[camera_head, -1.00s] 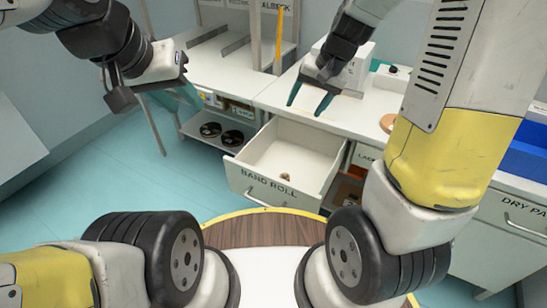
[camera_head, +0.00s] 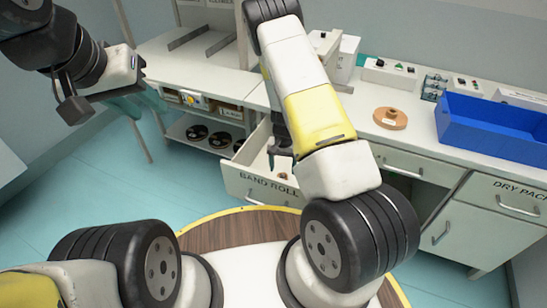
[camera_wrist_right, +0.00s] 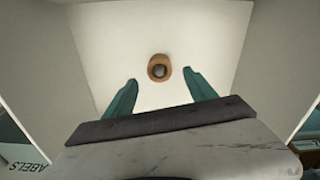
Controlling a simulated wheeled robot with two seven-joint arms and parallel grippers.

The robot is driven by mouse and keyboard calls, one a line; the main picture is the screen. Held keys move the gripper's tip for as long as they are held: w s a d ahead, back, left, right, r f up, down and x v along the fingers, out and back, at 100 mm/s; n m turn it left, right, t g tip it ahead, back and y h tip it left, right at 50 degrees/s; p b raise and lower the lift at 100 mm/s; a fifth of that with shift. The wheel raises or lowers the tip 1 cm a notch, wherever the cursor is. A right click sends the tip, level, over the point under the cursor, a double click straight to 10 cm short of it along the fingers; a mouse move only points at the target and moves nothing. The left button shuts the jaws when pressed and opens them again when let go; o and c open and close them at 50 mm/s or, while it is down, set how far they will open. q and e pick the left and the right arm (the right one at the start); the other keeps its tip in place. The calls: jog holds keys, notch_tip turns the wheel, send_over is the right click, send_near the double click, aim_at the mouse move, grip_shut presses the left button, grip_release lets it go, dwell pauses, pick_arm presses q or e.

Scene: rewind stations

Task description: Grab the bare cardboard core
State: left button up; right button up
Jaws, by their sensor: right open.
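The bare cardboard core (camera_wrist_right: 159,67), a small brown ring with a dark hole, stands on the white floor of the open BAND ROLL drawer (camera_head: 245,186). My right gripper (camera_wrist_right: 160,77) is open, with its two teal fingers pointing into the drawer. In the right wrist view the core shows just beyond the fingertips, near the middle between them; nothing is held. In the head view my right gripper (camera_head: 281,150) is over the drawer, partly hidden by my arm. My left gripper (camera_head: 140,85) hangs at the upper left, away from the drawer; its finger opening is unclear.
The drawer walls stand around my right gripper. On the counter are a tan disc with a raised hub (camera_head: 390,118), a blue bin (camera_head: 492,130) and small switch boxes (camera_head: 390,72). Black reels (camera_head: 197,132) lie on a low shelf left of the drawer.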

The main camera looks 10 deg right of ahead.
aim_at(282, 174)
notch_tip(282, 174, down, 6)
jog(key=shift+s+a+f, duration=0.1)
grip_shut()
dwell(0.5)
